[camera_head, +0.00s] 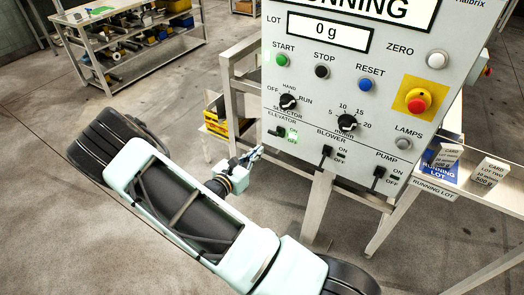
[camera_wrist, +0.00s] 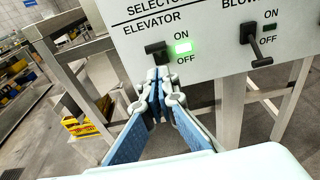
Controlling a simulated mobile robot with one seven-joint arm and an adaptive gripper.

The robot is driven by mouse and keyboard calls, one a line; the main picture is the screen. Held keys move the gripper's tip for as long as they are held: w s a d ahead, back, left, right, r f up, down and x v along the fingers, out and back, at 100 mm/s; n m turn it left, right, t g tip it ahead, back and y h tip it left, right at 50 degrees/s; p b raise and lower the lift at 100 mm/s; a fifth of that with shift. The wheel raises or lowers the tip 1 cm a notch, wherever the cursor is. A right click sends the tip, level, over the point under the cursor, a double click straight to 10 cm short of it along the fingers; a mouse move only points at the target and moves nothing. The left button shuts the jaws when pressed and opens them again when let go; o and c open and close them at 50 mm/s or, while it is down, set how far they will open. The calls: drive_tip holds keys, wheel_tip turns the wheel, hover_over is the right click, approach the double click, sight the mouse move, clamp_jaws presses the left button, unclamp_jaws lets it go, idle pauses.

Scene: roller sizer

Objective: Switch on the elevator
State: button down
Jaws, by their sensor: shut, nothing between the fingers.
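The elevator switch (camera_head: 277,131) is a small black lever at the lower left of the grey control panel (camera_head: 330,75). In the wrist view the elevator lever (camera_wrist: 156,49) stands out from the panel with its handle raised, unlike the hanging blower lever. A green lamp (camera_wrist: 183,47) glows between its ON and OFF marks; the lamp (camera_head: 292,136) is also lit in the head view. My gripper (camera_head: 258,152) is just below and left of the switch. In the wrist view its fingertips (camera_wrist: 160,75) are together, empty, just under the lever. I cannot tell whether they touch it.
The blower lever (camera_wrist: 254,40) and pump lever (camera_head: 379,174) point down with dark lamps. The display (camera_head: 375,10) reads RUNNING, with 0 g below. A red stop button (camera_head: 417,101) sits at the right. Panel legs and yellow bins (camera_head: 215,118) stand behind my gripper.

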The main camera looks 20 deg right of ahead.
drive_tip(key=shift+s+a+r, duration=0.25)
drive_tip(key=shift+s+a, duration=0.2)
drive_tip(key=shift+a, duration=0.1)
